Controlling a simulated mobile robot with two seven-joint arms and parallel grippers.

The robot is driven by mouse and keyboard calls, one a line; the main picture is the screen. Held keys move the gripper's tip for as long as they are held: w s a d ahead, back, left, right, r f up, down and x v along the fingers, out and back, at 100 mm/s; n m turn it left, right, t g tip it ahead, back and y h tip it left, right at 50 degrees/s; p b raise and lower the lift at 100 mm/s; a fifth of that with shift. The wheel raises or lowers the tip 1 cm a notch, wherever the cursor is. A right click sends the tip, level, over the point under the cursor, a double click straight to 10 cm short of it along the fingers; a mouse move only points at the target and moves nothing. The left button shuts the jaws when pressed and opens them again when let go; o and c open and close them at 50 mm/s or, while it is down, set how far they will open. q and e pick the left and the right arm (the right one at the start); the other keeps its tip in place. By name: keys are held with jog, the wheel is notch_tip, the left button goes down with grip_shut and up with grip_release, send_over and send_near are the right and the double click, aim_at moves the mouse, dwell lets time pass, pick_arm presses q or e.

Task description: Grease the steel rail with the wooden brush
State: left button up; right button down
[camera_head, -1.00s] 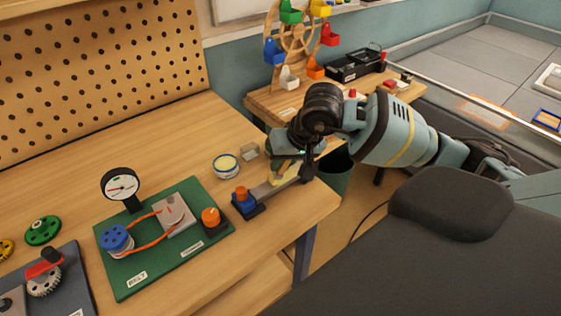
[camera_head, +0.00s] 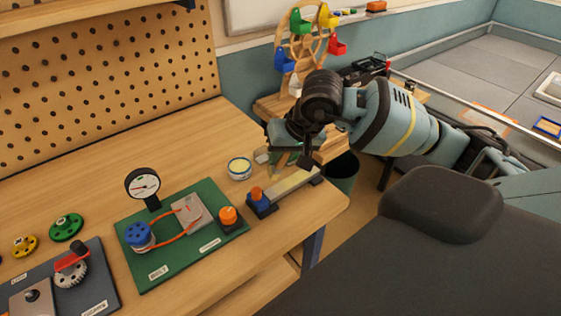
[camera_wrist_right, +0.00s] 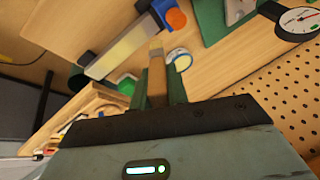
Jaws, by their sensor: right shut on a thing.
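The steel rail (camera_head: 293,183) lies near the bench's right end, held at its left end by a dark blue block with an orange knob (camera_head: 257,194). A pale yellow layer covers much of its top; the rail also shows in the right wrist view (camera_wrist_right: 122,52). My right gripper (camera_wrist_right: 158,88) is shut on the wooden brush (camera_wrist_right: 157,70). The brush tip is beside the rail in that view; I cannot tell whether it touches anything. In the head view my right gripper (camera_head: 284,152) is behind the rail and mostly hides the brush. My left gripper is out of view.
A round tin of pale yellow grease (camera_head: 240,168) stands behind the rail. A green belt board (camera_head: 175,262) with a gauge (camera_head: 143,186) lies to the left. A green bin (camera_head: 344,172) stands beyond the bench's right edge. The front bench strip is clear.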

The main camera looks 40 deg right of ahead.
notch_tip(320, 180, up, 2)
jog(key=shift+r+p, duration=0.1)
jog(key=shift+p, duration=0.2)
jog(key=shift+r, duration=0.4)
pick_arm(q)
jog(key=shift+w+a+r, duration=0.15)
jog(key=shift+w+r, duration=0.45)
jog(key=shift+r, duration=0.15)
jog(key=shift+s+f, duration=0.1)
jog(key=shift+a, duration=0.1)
pick_arm(e)
jog(key=shift+f, duration=0.15)
jog(key=shift+f, duration=0.55)
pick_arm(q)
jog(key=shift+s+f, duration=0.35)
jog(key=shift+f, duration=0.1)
pick_arm(e)
jog(key=shift+r, duration=0.15)
